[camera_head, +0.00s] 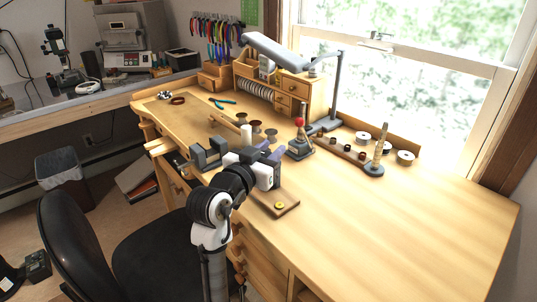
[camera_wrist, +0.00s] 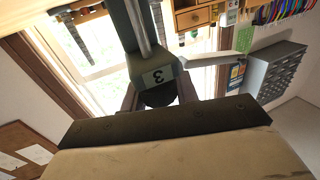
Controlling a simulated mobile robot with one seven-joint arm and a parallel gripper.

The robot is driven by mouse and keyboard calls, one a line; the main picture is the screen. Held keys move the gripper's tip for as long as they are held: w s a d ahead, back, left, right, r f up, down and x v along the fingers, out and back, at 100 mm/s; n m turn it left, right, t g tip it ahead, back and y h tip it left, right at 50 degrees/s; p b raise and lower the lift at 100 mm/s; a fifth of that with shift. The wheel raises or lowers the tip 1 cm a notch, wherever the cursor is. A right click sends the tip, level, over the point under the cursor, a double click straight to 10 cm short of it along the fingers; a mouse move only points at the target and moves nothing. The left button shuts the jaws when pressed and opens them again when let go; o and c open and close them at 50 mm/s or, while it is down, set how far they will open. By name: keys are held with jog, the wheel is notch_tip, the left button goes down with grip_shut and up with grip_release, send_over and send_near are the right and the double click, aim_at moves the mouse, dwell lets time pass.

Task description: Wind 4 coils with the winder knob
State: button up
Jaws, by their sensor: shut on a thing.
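The winder (camera_head: 301,151) is a small grey stand with an upright post and a red ball on it, near the middle of the bench. In the wrist view its grey-green body (camera_wrist: 155,70) shows a white label with an upside-down digit that looks like 3. A dark rounded knob (camera_wrist: 158,95) sits at the label's lower edge, between my two fingers. My gripper (camera_head: 281,151) reaches the winder from the left and is shut on the knob. It also shows in the wrist view (camera_wrist: 159,98). The knob is hidden in the head view.
A coil-wrapped post (camera_head: 380,148) stands right of the winder, beside a wooden bar (camera_head: 345,151) and several spools (camera_head: 405,157). A grey vise-like block (camera_head: 207,153) is at left. A wooden board (camera_head: 284,207) lies below my gripper. The bench's right side (camera_head: 430,220) is clear.

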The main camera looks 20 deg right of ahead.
jog(key=m+g+h+b, duration=0.1)
jog(key=g, duration=0.1)
jog(key=m+g+h+b, duration=0.1)
jog(key=m+g+b, duration=0.1)
jog(key=shift+s+d+f+m+g+h, duration=0.1)
jog(key=shift+s+f+m+g+h, duration=0.1)
jog(key=shift+m+g+h, duration=0.15)
jog(key=m+g+b, duration=0.1)
jog(key=g, duration=0.1)
jog(key=m+g, duration=0.1)
jog(key=m+g+h+b, duration=0.1)
jog(key=g, duration=0.1)
jog(key=shift+s+d+r+m+g+b, duration=0.1)
jog(key=shift+s+m+g+b, duration=0.15)
jog(key=shift+g+b, duration=0.1)
jog(key=m+g, duration=0.2)
jog(key=g, duration=0.1)
jog(key=m+g+b, duration=0.1)
jog(key=g, duration=0.1)
jog(key=shift+s+r+y, duration=0.1)
jog(key=shift+s+y, duration=0.15)
jog(key=shift+s, duration=0.05)
jog(key=shift+s+m+g+y+b, duration=0.15)
jog(key=shift+m+g+y, duration=0.3)
jog(key=shift+m+g, duration=0.55)
jog(key=shift+s+m+g+y+b, duration=0.15)
jog(key=shift+m+g+y, duration=0.45)
jog(key=shift+g, duration=0.7)
jog(key=shift+m+g, duration=0.3)
jog(key=o, duration=1)
